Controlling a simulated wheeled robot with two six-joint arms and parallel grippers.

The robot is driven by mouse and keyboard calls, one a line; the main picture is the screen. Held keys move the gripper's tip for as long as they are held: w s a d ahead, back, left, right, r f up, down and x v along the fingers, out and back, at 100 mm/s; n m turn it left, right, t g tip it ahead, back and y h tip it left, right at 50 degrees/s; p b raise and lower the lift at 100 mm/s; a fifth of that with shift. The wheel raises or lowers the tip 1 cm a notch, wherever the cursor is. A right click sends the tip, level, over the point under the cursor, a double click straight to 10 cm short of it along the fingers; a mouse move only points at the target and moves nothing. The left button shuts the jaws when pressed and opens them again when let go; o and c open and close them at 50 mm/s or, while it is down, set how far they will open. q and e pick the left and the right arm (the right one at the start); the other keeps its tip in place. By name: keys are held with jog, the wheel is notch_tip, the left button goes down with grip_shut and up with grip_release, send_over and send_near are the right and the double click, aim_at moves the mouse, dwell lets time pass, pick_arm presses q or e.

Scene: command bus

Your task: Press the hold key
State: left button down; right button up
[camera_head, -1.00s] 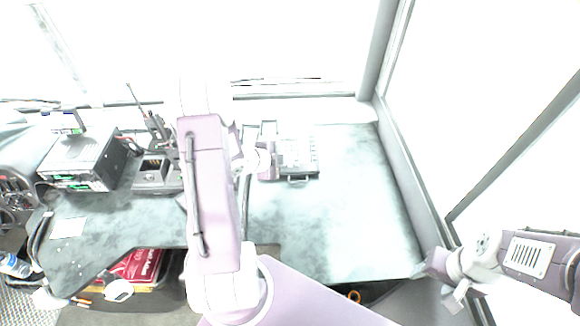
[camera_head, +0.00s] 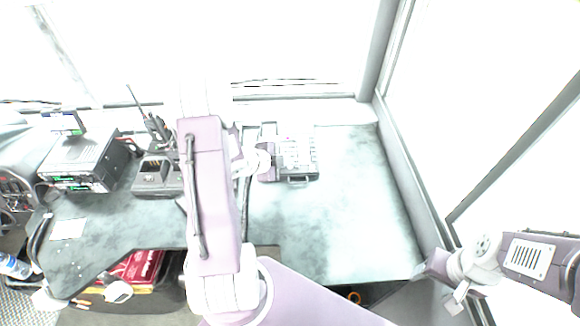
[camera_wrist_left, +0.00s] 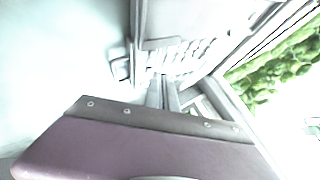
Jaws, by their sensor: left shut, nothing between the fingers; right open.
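A grey desk unit with rows of pale keys (camera_head: 301,158) sits on the desk, right of my left forearm. It also shows in the wrist view (camera_wrist_left: 196,50), partly behind my fingers. I cannot read the key labels, so I cannot tell which is the hold key. My left gripper (camera_head: 274,162) is at the unit's left side and covers part of it. Its fingers (camera_wrist_left: 163,92) are shut and empty, pointing at the unit. I cannot tell whether they touch a key. My right gripper (camera_head: 446,281) is open and empty beyond the desk's front right corner.
The desk (camera_head: 345,215) is clear right of the unit and in front. A radio stack (camera_head: 80,160) and a handheld radio in a charger (camera_head: 157,172) stand at left. A window frame (camera_head: 415,190) bounds the right side. A red box (camera_head: 138,266) lies below the desk.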

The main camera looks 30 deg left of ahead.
aim_at(288, 173)
dwell(0.7)
pick_arm(q)
jog(key=shift+f+b, duration=0.35)
jog(key=shift+f, duration=0.1)
jog(key=shift+f, duration=0.3)
dwell(0.4)
jog(key=shift+r, duration=0.15)
jog(key=shift+r+p, duration=0.4)
jog(key=shift+r, duration=0.2)
jog(key=r+p, duration=0.4)
jog(key=r, duration=0.1)
jog(key=shift+s+d, duration=0.2)
jog(key=shift+s, duration=0.15)
